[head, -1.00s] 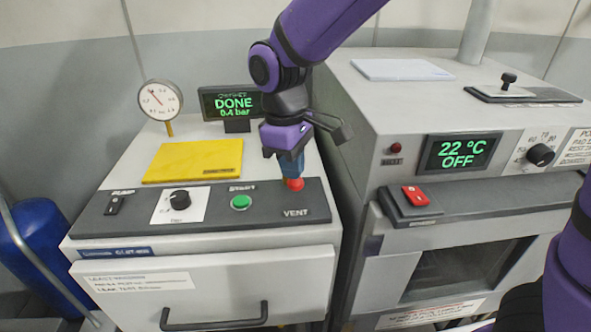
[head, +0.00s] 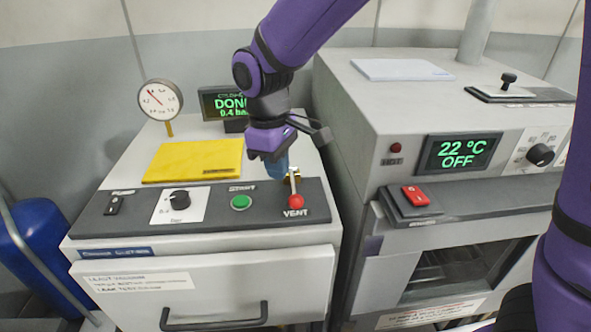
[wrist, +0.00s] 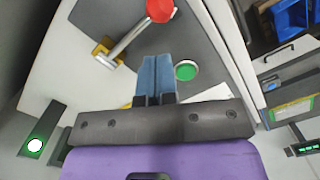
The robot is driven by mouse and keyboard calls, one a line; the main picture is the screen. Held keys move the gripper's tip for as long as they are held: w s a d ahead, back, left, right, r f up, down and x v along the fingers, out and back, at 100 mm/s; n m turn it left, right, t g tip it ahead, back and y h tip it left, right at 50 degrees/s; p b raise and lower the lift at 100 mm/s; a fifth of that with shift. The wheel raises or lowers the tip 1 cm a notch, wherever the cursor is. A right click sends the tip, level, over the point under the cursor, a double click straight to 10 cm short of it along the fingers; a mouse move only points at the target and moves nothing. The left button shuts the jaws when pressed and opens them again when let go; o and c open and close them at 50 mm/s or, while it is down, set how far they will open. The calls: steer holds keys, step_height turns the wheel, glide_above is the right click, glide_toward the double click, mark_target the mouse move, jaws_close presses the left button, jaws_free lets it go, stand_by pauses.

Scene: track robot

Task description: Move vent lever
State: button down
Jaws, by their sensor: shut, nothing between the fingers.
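The vent lever has a red ball knob (head: 296,202) on a metal rod and a brass-coloured base, on the dark control panel (head: 270,202) just above the VENT label. In the wrist view the red knob (wrist: 160,10) is at the top, with the rod running down left to the brass base (wrist: 104,50). My gripper (head: 277,172) is shut and empty, its blue fingertips just left of the lever and apart from the knob. In the wrist view the shut fingertips (wrist: 156,68) point at the panel between the lever and the green button.
The green START button (head: 241,202), a black knob (head: 180,199) and the pump switch (head: 114,204) share the panel. A yellow folder (head: 194,160), gauge (head: 160,100) and display reading 0.4 bar (head: 225,104) stand behind. The oven cabinet (head: 440,85) is on the right.

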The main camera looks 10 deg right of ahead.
step_height(320, 180, up, 11)
steer(key=shift+w+a, duration=0.3)
steer(key=shift+a, duration=0.15)
steer(key=shift+f, duration=0.1)
steer(key=s+d+r+m+t+y, duration=0.1)
steer(key=s+d+r+m, duration=0.2)
steer(key=d, duration=0.5)
steer(key=s+d+r+m+t, duration=0.1)
steer(key=s+d+r+m, duration=0.1)
steer(key=d, duration=0.6)
steer(key=s+d+f+m+t, duration=0.1)
steer(key=s+d+m+t, duration=0.3)
steer(key=s+d, duration=0.7)
steer(key=s+m, duration=0.1)
steer(key=m, duration=0.1)
steer(key=shift+d+f+m, duration=0.25)
steer(key=shift+d+m, duration=0.05)
steer(key=shift+d, duration=0.05)
